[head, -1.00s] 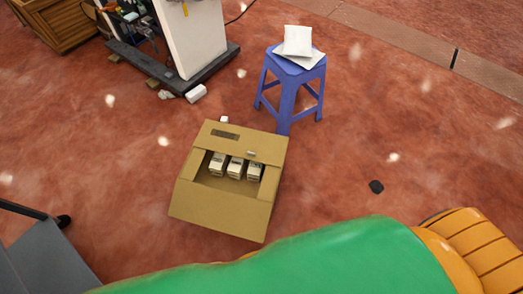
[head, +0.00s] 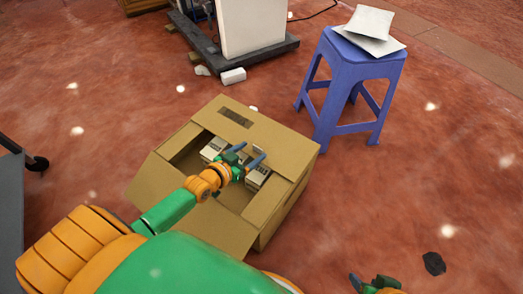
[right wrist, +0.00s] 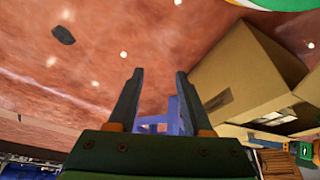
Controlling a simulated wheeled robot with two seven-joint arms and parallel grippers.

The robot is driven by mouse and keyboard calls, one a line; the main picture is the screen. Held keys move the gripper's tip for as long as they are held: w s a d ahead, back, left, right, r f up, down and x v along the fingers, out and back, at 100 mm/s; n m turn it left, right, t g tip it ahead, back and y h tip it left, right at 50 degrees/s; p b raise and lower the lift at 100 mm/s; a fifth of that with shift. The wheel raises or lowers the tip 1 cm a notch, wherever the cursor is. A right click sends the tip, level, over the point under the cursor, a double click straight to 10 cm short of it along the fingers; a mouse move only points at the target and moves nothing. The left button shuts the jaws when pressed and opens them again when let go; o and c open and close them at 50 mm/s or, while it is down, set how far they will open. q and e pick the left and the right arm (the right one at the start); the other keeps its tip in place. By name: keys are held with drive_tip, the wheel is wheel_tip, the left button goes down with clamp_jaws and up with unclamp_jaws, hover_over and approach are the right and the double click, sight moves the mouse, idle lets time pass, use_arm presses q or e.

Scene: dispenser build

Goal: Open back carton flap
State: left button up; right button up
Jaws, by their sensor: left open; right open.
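The brown cardboard carton (head: 278,208) stands on the floor with its top partly open. Its back flap (head: 262,132), with a dark printed patch, lies roughly flat over the far part of the top. The front flap (head: 185,215) slopes outward on the near side. My left gripper (head: 250,156) is open over the opening, its fingertips close to the back flap's near edge; I cannot tell whether they touch it. My right gripper (head: 372,281) is at the bottom edge of the head view. In the right wrist view (right wrist: 158,80) it is open and empty, with the carton to its right.
Several small pale boxes (head: 212,149) sit inside the carton, partly hidden by my left gripper. A blue stool (head: 365,66) with white packets (head: 370,25) stands behind right. A white panel on a dark base (head: 240,58) is at the back. Floor at the right is mostly clear.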

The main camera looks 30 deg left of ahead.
sight(257, 148)
use_arm(q)
drive_tip(key=shift+b+x, duration=0.65)
drive_tip(key=shift+x, duration=0.45)
drive_tip(key=shift+b+x, duration=0.55)
drive_tip(key=shift+x, duration=0.4)
drive_tip(key=shift+w, duration=0.1)
clamp_jaws()
use_arm(e)
drive_tip(key=w+a+r+t+y, duration=0.2)
drive_tip(key=w+a+r+t, duration=0.2)
drive_tip(key=w+r+t, duration=0.6)
drive_tip(key=w+r, duration=0.2)
drive_tip(key=w, duration=0.1)
drive_tip(key=shift+r+n+y, duration=0.3)
drive_tip(key=shift+n, duration=0.1)
use_arm(q)
drive_tip(key=shift+f, duration=0.1)
